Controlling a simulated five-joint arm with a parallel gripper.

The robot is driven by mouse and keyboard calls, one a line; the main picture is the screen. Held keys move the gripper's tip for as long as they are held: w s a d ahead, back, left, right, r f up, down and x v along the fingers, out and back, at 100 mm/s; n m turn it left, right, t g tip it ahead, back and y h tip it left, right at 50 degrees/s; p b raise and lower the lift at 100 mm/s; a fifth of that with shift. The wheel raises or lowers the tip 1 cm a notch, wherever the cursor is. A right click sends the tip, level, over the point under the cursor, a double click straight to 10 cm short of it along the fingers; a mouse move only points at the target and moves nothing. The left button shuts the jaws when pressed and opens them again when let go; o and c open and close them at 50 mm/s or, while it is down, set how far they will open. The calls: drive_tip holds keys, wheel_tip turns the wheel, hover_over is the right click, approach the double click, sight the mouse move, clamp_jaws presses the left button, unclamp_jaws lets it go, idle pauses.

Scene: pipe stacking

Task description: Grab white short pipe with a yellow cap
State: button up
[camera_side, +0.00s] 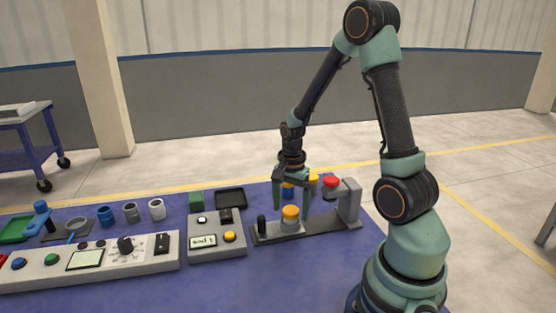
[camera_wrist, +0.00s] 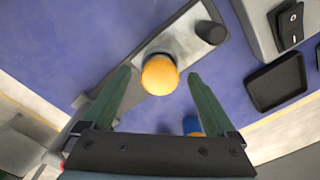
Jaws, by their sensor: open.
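A short whitish pipe piece (camera_side: 291,226) with a yellow cap (camera_side: 290,213) stands upright on a grey fixture plate (camera_side: 327,224). In the wrist view the yellow cap (camera_wrist: 160,76) shows from above, and its body is mostly hidden beneath it. My gripper (camera_side: 292,202) points down above the cap, its green fingers apart. In the wrist view the cap appears between the fingertips, with a gap on each side. No contact shows.
A black peg (camera_side: 262,224) stands at the plate's left end. A grey bracket with a red button (camera_side: 331,182) rises at its right. A blue piece with yellow (camera_side: 288,189) is behind the gripper. Control boxes (camera_side: 216,234) and several cups (camera_side: 157,209) are left.

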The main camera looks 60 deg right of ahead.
drive_tip(key=shift+c, duration=0.4)
clamp_jaws()
